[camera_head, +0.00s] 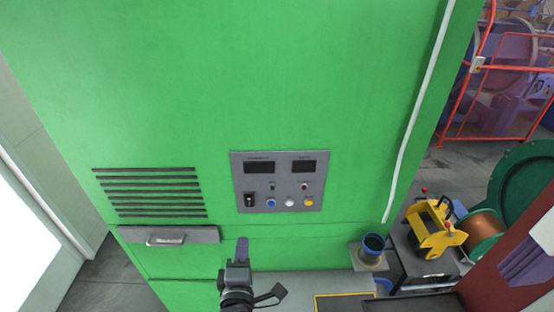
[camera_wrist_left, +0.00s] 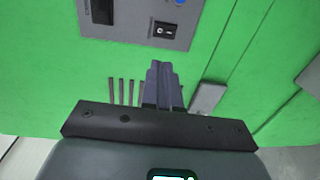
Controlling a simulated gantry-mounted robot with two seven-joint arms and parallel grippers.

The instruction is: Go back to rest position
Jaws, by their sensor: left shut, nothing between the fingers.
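My left gripper (camera_head: 243,250) is at the bottom middle of the head view, in front of the green cabinet (camera_head: 180,70) and below its grey control panel (camera_head: 279,182). Its fingers are together with nothing between them. In the left wrist view the shut fingers (camera_wrist_left: 162,78) point toward the cabinet, below the panel's black rocker switch (camera_wrist_left: 164,29). I see a gap of green between the fingertips and the panel in the picture. My right gripper is not in view.
A drawer handle (camera_head: 166,239) and vent slots (camera_head: 150,192) are on the cabinet's left. At the right are a dark blue cup-like part (camera_head: 373,244), a yellow device (camera_head: 433,232), a copper spool (camera_head: 483,232) and an orange rail (camera_head: 490,68). Grey floor shows at lower left.

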